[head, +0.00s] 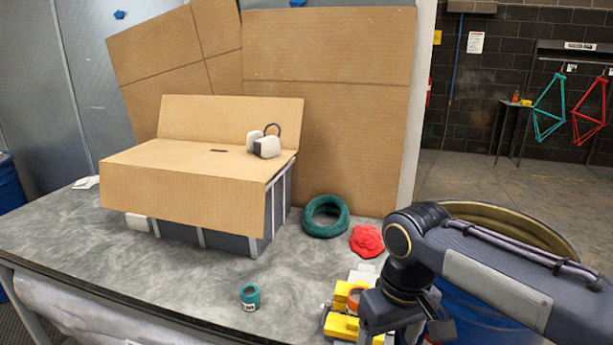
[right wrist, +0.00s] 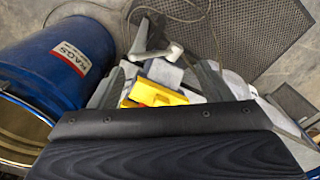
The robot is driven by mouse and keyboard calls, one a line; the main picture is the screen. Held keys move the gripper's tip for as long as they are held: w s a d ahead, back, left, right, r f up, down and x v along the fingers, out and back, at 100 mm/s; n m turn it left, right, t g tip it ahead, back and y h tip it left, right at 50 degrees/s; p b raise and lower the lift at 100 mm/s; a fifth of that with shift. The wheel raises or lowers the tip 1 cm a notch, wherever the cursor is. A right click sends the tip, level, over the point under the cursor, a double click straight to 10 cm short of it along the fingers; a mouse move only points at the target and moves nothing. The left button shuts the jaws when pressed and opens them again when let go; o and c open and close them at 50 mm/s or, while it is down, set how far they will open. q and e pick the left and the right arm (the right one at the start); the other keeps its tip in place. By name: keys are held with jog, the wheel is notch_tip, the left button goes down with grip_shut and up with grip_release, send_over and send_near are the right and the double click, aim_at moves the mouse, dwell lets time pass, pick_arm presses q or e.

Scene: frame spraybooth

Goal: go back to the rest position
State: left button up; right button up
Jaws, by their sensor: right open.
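My right arm comes in from the right in the head view, bent over the front right corner of the table, with its dark gripper (head: 388,325) low at the bottom edge. The gripper is open. Its fingertips are hard to make out in the head view. Yellow items (head: 343,326) lie beside and partly behind it. In the right wrist view a yellow item (right wrist: 155,93) shows beyond a dark bar that fills the bottom. I see nothing held. My left gripper is not in view.
The grey table (head: 80,235) carries a cardboard-covered crate (head: 185,205), a teal tape roll (head: 250,297), a green ring (head: 326,216) and a red crumpled cloth (head: 367,241). The table's front left is clear.

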jog(key=s+d+f+m+t+y, duration=0.1)
jog(key=s+d+f+m+t, duration=0.1)
jog(key=s, duration=0.5)
jog(key=s+d+f+m+t+y, duration=0.2)
jog(key=s+d+f, duration=0.3)
jog(key=s, duration=0.3)
jog(key=shift+d+m+t, duration=0.2)
jog(key=shift+m+t, duration=0.5)
jog(key=shift+m, duration=0.1)
